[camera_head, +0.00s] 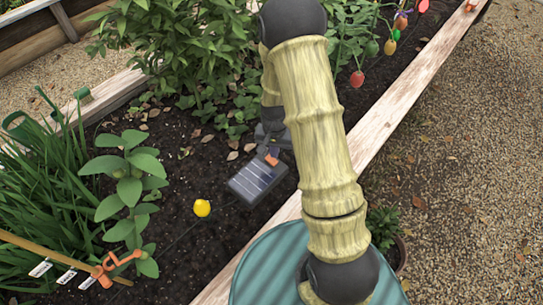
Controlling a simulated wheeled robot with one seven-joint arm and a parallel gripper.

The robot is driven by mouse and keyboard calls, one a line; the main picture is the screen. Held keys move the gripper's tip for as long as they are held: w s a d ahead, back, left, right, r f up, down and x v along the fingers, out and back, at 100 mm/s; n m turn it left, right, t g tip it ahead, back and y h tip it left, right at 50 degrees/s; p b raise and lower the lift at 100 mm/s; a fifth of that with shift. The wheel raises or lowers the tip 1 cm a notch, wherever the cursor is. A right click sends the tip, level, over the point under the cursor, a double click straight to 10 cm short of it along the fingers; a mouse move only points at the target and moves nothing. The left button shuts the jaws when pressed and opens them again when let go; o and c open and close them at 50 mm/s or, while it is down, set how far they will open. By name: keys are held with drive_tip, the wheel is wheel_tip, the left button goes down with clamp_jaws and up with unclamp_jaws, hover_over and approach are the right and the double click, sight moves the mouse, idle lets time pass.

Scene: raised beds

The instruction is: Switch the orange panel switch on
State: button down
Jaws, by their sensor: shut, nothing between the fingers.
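The orange switch (271,160) is a small orange piece at the far end of a dark grey panel (252,187). The panel has a solar-cell face and lies tilted on the soil beside the wooden bed edge. My gripper (267,145) is shut and empty, right at the switch's far side. It looks close to the switch or touching it; I cannot tell which. My arm crosses in front and hides part of the gripper and the panel's right surroundings. Which way the switch is set is too small to tell.
A yellow ball-like thing (202,208) lies on the soil left of the panel, near a thin dark cable. Leafy plants (175,45) stand behind. A wooden bed edge (405,95) runs along the right, with open gravel (460,190) beyond. A potted plant (383,228) stands near my arm.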

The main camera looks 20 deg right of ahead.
drive_tip(key=shift+r+p, duration=1.4)
drive_tip(key=shift+r, duration=0.4)
wheel_tip(320, 180, up, 11)
drive_tip(key=n+t, duration=0.1)
drive_tip(key=n, duration=0.1)
hover_over(274, 162)
drive_tip(key=s, duration=0.5)
drive_tip(key=s+r+n+t, duration=0.2)
drive_tip(key=s+r+n, duration=0.1)
drive_tip(key=s+r, duration=0.6)
wheel_tip(274, 162, up, 25)
drive_tip(key=p, duration=2.6)
drive_tip(key=shift+w, duration=0.3)
drive_tip(key=shift+a, duration=0.1)
